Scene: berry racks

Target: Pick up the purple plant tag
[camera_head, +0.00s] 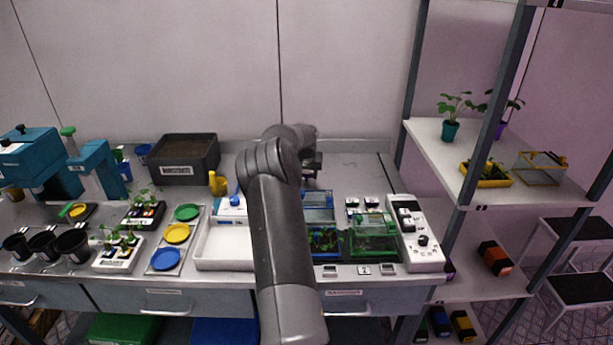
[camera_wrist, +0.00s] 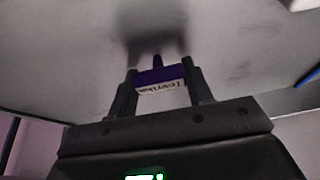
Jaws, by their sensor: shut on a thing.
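The purple plant tag (camera_wrist: 160,76) is between the two fingers of my gripper (camera_wrist: 160,88) in the wrist view. It has a purple upper part with a pointed tip and a white label strip with dark lettering. My gripper is shut on it. A blurred dark shadow lies on the grey surface beyond the tag; I cannot tell how far the tag is from that surface. In the head view my gripper (camera_head: 312,165) is over the back part of the bench, and the tag cannot be made out there.
Green-lidded (camera_head: 372,232) and blue-lidded (camera_head: 318,207) clear boxes stand right of my arm, beside a white control panel (camera_head: 418,240). A white tray (camera_head: 208,262) and a dark substrate bin (camera_head: 183,158) are to the left. A shelf rack (camera_head: 425,138) stands at right. The back right bench is clear.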

